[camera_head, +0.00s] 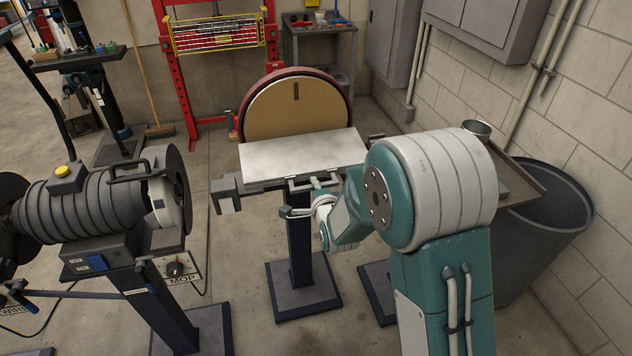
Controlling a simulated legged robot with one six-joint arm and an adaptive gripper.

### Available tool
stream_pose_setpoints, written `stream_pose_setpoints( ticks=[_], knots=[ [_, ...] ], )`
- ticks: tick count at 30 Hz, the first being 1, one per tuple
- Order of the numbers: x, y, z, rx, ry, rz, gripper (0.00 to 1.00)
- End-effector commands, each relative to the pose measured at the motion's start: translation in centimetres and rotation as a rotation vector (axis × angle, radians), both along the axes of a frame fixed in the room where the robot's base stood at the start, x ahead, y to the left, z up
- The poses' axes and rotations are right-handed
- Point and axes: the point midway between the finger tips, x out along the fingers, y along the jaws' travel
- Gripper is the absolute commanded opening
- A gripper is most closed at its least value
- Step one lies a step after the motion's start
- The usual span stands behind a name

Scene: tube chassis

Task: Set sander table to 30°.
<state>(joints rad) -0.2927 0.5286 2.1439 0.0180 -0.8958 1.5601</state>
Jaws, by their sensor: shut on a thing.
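The disc sander (295,105) stands at the middle back, with a round tan disc in a dark red housing. Its pale grey sander table (300,155) is in front of the disc and looks close to level; I cannot read its angle. A light handle-like bracket (303,184) sits at the table's front edge. My gripper (298,206) is just below that front edge, shut on what looks like the table's handle. The exact contact is small and partly hidden by my own wrist. No angle scale is readable.
A dark grinder or polisher (85,210) stands on a pedestal at left. A dark bin (545,225) and a tray stand (525,180) are at right by the block wall. A red press frame (180,75) is behind.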

Motion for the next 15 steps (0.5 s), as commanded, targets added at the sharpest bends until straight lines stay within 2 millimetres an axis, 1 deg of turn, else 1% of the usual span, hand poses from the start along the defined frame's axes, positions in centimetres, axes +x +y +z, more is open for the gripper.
stream_pose_setpoints(
  ticks=[1, 6, 15],
  knots=[
    [0.0, 0.3, -0.9, -0.002, 0.005, 0.007, 0.0],
    [0.5, 0.5, -3.0, -0.003, 0.005, 0.007, 0.0],
    [1.7, 0.9, -5.9, -0.002, 0.006, 0.008, 0.0]
  ],
)
